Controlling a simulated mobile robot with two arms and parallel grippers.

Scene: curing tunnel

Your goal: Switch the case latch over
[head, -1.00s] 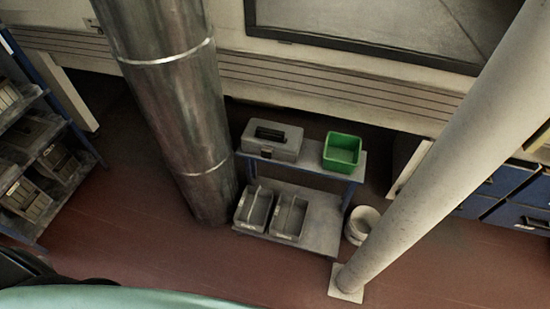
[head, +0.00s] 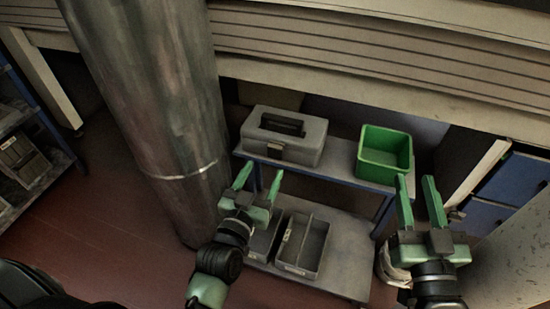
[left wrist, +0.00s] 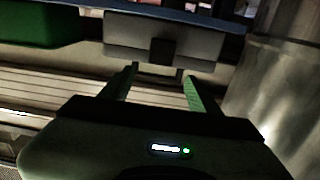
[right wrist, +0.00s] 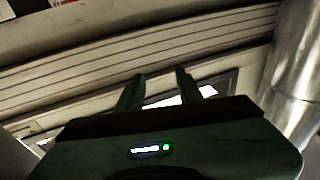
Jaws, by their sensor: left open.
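The grey case (head: 288,135) with a dark handle on its lid lies on the top shelf of a blue-framed bench. A small latch (head: 275,150) shows on its front face; in the left wrist view the latch is a dark block (left wrist: 162,50) on the case (left wrist: 120,35). Which way the latch is set I cannot tell. My left gripper (head: 259,181) is open and empty, in front of the case and apart from it. My right gripper (head: 418,186) is open and empty, in front of the green bin, to the right of the case.
The green bin (head: 384,158) stands on the top shelf (head: 340,172), right of the case. Grey trays (head: 303,246) sit on the lower shelf. A large metal pipe (head: 150,110) rises close on the left. A white bucket (head: 388,272) is partly hidden by my right gripper.

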